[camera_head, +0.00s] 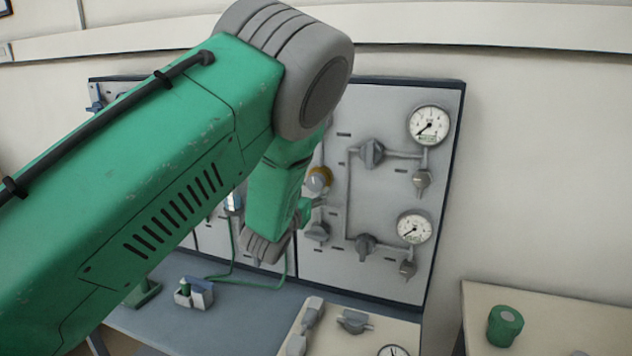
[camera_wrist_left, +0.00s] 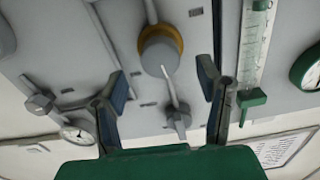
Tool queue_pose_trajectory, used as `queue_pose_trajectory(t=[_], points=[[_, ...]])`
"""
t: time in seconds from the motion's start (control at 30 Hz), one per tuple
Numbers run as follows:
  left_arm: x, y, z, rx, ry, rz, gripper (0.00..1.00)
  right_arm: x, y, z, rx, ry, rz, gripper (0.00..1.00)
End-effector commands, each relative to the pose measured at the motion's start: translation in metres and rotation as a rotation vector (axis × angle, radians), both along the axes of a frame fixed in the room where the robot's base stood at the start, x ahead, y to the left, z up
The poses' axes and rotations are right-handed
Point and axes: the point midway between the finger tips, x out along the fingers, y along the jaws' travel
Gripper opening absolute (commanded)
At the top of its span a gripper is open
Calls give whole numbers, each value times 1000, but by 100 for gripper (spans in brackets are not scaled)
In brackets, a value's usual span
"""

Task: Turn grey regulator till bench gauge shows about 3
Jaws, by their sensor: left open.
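My left gripper (camera_head: 308,208) is open at the wall panel, partly hidden by my own green arm. Its two fingers (camera_wrist_left: 163,92) show apart and empty in the wrist view. A grey round knob with a yellow-orange ring (camera_wrist_left: 160,52) lies beyond the fingertips, roughly between them; it also shows in the head view (camera_head: 319,180). A small grey valve handle (camera_wrist_left: 178,118) shows between the fingers. I cannot tell which grey knob is the regulator. A gauge (camera_head: 393,351) on the bench is cut off by the lower edge; its reading is not legible.
The panel carries two white dial gauges, upper (camera_head: 429,125) and lower (camera_head: 414,228), with grey knobs (camera_head: 372,153) (camera_head: 365,243) beside them. Grey fittings (camera_head: 355,321) stand on the front bench. A green cylinder (camera_head: 505,326) stands on the right table. My arm covers much of the panel's left.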

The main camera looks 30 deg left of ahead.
Motion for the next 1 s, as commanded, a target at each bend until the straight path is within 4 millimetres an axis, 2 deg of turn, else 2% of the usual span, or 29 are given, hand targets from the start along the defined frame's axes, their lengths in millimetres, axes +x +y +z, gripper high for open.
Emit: queue_pose_trajectory(t=[0.1, 0.3, 0.67, 0.8, 1.0], points=[[21, 5, 1, 0, -2, 0, 60, 0, 0, 4, 0, 0, 0, 79], [41, 10, 1, 0, -1, 1, 60, 0, 0, 7, 0, 0, 0, 79], [45, 11, 0, 0, 0, 1, 60, 0, 0, 7, 0, 0, 0, 79], [45, 11, 0, 0, 0, 1, 10, 0, 0, 7, 0, 0, 0, 79], [45, 11, 0, 27, 6, 1, 10, 0, 0, 3, 0, 0, 0, 79]])
